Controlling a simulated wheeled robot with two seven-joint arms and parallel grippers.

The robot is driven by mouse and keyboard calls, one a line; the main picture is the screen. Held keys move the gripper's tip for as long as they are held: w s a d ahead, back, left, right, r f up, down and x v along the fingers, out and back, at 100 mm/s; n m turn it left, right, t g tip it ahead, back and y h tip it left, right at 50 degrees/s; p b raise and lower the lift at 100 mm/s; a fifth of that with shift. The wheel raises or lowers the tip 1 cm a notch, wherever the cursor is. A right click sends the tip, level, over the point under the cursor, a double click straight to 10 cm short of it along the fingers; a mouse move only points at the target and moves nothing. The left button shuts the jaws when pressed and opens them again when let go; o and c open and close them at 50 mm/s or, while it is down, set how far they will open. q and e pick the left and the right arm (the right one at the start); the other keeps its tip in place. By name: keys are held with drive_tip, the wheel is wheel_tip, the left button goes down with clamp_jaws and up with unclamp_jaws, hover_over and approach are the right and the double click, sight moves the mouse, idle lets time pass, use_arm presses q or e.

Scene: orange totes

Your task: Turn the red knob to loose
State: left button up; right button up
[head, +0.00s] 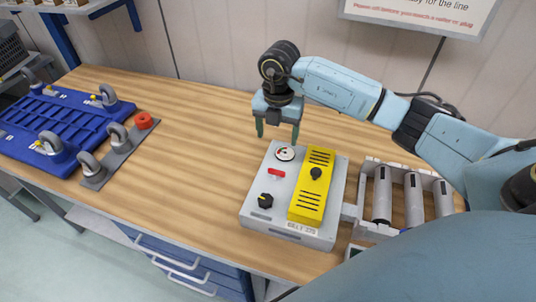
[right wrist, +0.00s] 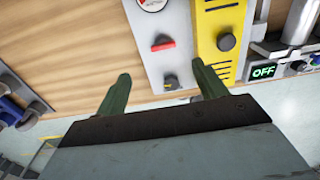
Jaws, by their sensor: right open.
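A red knob (head: 276,174), shaped like a bar, sits on the grey control box (head: 265,219), below a round gauge (head: 285,153) and above a black knob (head: 265,201). The red knob also shows in the right wrist view (right wrist: 163,44), its bar lying roughly across the box. Any setting labels around it are too small to read. My right gripper (head: 277,137) is open and empty, beyond the far edge of the box and apart from the red knob. Its two green fingers also show in the right wrist view (right wrist: 160,77). My left gripper is not in view.
A yellow slotted cover (head: 313,186) with a black knob stands on the box's right side. A rack of grey cylinders (head: 383,193) is right of it. A caster plate with a red piece (head: 144,120) and a blue caster base (head: 60,117) lie left. The wooden table's middle is clear.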

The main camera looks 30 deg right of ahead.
sight(277, 170)
drive_tip(key=f, duration=0.4)
drive_tip(key=s+f, duration=0.1)
drive_tip(key=f, duration=0.1)
drive_tip(key=shift+a+f+p, duration=0.1)
drive_tip(key=shift+f+p, duration=0.1)
drive_tip(key=shift+p, duration=0.2)
wheel_tip(277, 170, down, 6)
drive_tip(key=shift+w, duration=0.1)
drive_tip(key=shift+f, duration=0.15)
drive_tip(key=c, duration=1)
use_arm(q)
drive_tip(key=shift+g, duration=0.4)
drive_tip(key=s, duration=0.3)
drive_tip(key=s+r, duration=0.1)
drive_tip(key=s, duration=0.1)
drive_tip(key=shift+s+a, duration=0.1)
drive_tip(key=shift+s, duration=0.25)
